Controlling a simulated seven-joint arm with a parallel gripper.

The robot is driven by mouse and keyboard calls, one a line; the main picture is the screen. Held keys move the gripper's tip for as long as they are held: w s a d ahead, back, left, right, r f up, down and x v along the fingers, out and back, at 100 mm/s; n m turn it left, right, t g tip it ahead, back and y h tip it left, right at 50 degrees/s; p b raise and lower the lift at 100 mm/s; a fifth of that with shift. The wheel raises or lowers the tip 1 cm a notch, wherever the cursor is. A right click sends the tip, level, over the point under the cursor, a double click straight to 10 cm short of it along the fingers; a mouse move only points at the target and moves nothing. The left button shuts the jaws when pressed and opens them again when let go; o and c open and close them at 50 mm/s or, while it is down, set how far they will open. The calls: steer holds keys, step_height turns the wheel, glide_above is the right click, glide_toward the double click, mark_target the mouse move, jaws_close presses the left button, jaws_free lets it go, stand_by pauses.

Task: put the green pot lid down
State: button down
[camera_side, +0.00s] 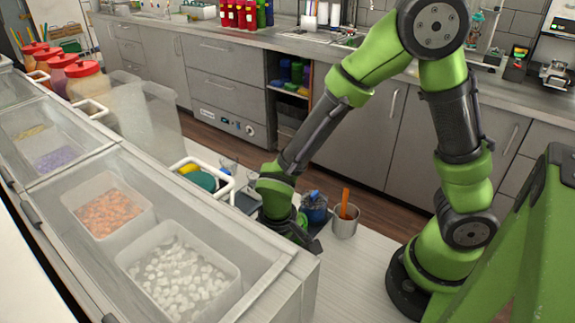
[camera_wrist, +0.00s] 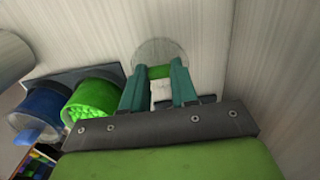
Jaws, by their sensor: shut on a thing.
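In the wrist view, my gripper (camera_wrist: 158,86) has its two teal fingers shut on a green handle (camera_wrist: 158,72). The handle belongs to a clear round lid (camera_wrist: 160,51), which I take as the green pot lid. The lid is over the pale counter surface; I cannot tell whether it touches it. The open green pot (camera_wrist: 95,101), full of bright green pieces, stands to the left of the fingers. In the side view, my fingertips and the lid are hidden behind the glass-topped case and my wrist.
A blue pot (camera_wrist: 38,112) stands left of the green pot; it also shows in the side view (camera_side: 315,208). A metal cup (camera_side: 345,223) with an orange stick stands to its right. The glass-topped case (camera_side: 285,262) with food tubs is close on the left. Pale counter right of the lid is clear.

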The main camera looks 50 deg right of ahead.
steer(key=c, duration=0.9)
jaws_free()
steer(key=shift+f, duration=0.1)
steer(key=shift+o, duration=0.2)
step_height(320, 180, up, 12)
steer(key=r, duration=0.1)
steer(key=s+d+r+m+t+y, duration=0.2)
steer(key=s+d+r+m+t, duration=0.1)
steer(key=d+r+t, duration=0.4)
steer(key=shift+s+d+r+m, duration=0.3)
steer(key=shift+d+r+m, duration=0.2)
steer(key=shift+d+r, duration=1.35)
